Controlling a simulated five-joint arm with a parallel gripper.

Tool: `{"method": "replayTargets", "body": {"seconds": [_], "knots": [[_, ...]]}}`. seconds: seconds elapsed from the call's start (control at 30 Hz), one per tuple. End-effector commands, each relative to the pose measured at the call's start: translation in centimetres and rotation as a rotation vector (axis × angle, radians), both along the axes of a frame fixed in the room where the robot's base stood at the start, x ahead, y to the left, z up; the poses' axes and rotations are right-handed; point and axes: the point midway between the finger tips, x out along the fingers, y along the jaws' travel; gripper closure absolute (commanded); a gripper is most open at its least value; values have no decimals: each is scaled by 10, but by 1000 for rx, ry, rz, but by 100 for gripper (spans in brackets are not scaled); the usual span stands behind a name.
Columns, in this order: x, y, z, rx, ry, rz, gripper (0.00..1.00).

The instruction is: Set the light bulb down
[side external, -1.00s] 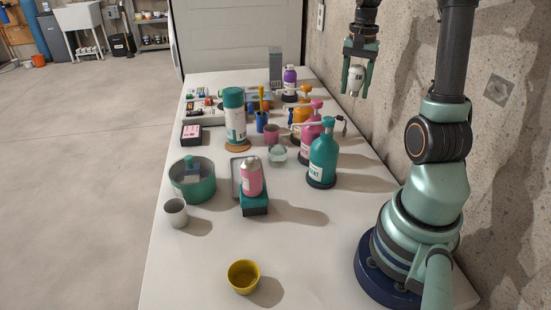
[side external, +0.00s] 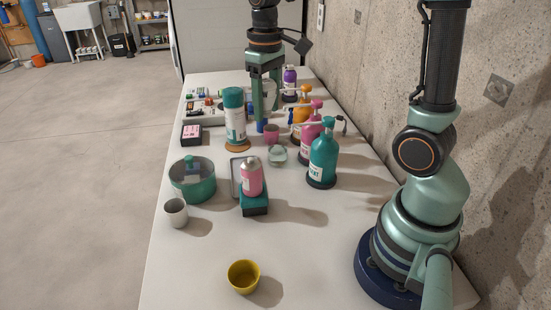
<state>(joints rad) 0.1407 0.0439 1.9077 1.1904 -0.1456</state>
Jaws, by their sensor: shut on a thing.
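My gripper (side external: 266,108) points down above the far middle part of the white table. It is shut on the light bulb (side external: 268,92), a pale white shape mostly hidden between the green fingers. The fingertips appear above or in front of the blue cup area, beside the tall white and teal canister. I cannot tell the exact height of the bulb above the things below it.
A white and teal canister (side external: 235,122) stands just left of my gripper. Pump bottles, including a teal one (side external: 323,160), stand to the right. A pink cup (side external: 271,132) and a glass jar (side external: 278,155) are close below. The near table around the yellow cup (side external: 243,277) is mostly clear.

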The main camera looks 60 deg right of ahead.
Motion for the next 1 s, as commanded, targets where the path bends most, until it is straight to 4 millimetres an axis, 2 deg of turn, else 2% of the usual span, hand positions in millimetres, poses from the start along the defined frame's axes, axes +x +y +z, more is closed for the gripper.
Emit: {"method": "replayTargets", "body": {"seconds": [0.1,0.23,0.37,0.57,0.77,1.0], "knots": [[-12,26,-15,0,2,6,99],[-24,44,-28,0,0,2,99],[-28,51,-33,0,-1,-2,99],[-25,49,-32,0,-1,-13,99],[7,33,-23,0,0,-77,99],[63,-7,-11,0,0,-205,99]]}}
